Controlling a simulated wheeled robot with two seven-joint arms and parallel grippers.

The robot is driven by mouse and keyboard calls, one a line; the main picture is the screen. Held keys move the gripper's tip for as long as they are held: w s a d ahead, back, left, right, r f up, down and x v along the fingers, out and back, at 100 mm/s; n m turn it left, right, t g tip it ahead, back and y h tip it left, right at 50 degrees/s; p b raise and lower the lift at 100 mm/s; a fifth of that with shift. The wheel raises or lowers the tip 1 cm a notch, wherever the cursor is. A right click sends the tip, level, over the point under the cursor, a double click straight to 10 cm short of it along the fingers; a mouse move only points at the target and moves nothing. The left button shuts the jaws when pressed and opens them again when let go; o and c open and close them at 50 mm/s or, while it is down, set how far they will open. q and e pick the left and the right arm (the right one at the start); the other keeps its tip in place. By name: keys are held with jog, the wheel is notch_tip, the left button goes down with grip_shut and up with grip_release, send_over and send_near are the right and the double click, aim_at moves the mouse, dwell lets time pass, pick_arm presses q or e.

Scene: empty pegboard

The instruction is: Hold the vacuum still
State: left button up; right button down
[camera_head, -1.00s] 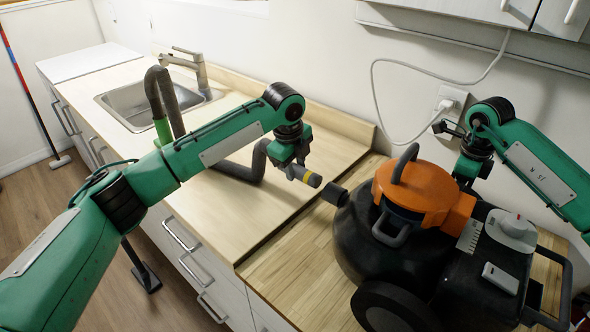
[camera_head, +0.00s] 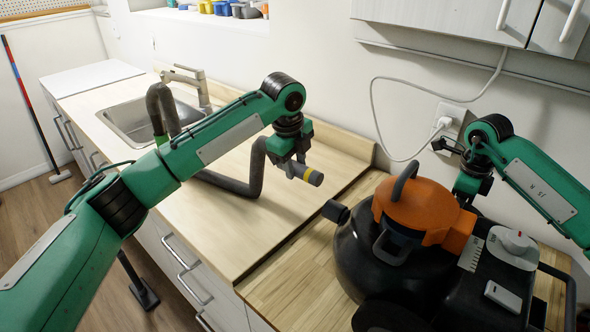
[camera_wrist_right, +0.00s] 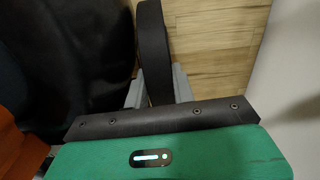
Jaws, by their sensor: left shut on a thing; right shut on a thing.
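The vacuum (camera_head: 345,255) is a black drum with an orange top, standing on the wooden counter. A short black port (camera_head: 335,211) sticks out of its left side. My left gripper (camera_head: 294,167) is shut on the grey hose end (camera_head: 308,175), which has a yellow band. The hose end is above the counter, up and left of the port and apart from it. My right gripper (camera_wrist_right: 155,85) is shut on an upright black part (camera_wrist_right: 153,40) of the vacuum, beside its dark body. In the head view its fingers are hidden behind the vacuum.
The dark hose (camera_head: 225,183) runs along the counter past the sink (camera_head: 150,120) and faucet (camera_head: 190,78). A white cord (camera_head: 385,130) hangs from a wall outlet (camera_head: 450,117) behind the vacuum. The pale counter (camera_head: 300,200) between sink and vacuum is mostly clear.

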jog(key=shift+r, duration=0.1)
dwell(0.3)
jog(key=c, duration=1.3)
grip_release()
jog(key=shift+w+r, duration=0.1)
jog(key=shift+r, duration=0.2)
jog(key=shift+o, duration=1.1)
jog(key=shift+f, duration=0.2)
